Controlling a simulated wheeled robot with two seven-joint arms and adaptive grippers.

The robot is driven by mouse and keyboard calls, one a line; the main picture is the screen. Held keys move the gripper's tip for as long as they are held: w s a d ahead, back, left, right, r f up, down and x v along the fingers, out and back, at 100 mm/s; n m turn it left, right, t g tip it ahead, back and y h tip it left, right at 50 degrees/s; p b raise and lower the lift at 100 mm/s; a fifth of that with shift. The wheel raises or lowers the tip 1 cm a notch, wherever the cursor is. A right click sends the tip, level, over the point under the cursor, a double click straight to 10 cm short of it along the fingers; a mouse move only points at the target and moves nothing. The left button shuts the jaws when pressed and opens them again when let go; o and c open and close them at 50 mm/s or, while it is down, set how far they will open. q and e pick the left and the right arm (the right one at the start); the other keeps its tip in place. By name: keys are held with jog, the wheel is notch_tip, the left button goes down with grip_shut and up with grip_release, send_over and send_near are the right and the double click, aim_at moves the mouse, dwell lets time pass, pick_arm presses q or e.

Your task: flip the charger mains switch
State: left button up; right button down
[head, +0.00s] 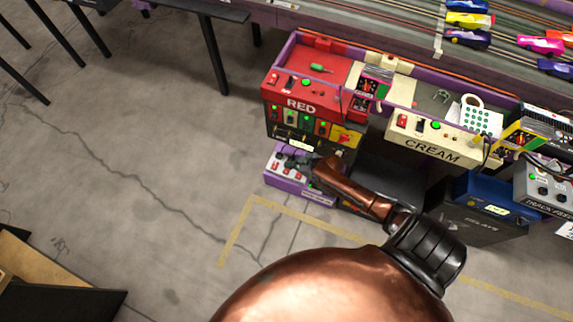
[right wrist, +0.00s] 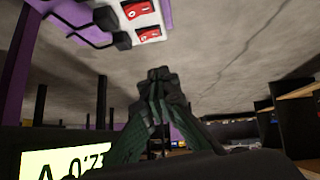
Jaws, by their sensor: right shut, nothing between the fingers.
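A low purple unit (head: 290,187) with a pale panel sits on the floor below the red station. It looks like the charger, and red rocker switches show on its panel. Which one is the mains switch I cannot tell. My right gripper (head: 312,168) is at the panel's right side, covering part of it. Its fingertips (right wrist: 158,74) are together and empty, apart from the lower switch in the wrist view. My left gripper is out of view.
The floor (head: 130,130) left of the unit is open.

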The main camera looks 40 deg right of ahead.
aim_at(275, 165)
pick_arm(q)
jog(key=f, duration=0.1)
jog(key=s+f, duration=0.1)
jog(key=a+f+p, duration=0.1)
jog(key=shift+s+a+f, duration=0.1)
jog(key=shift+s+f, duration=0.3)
pick_arm(e)
jog(key=shift+w+d+r+h, duration=0.3)
jog(key=shift+w+d+r, duration=0.05)
jog(key=shift+w+d, duration=0.1)
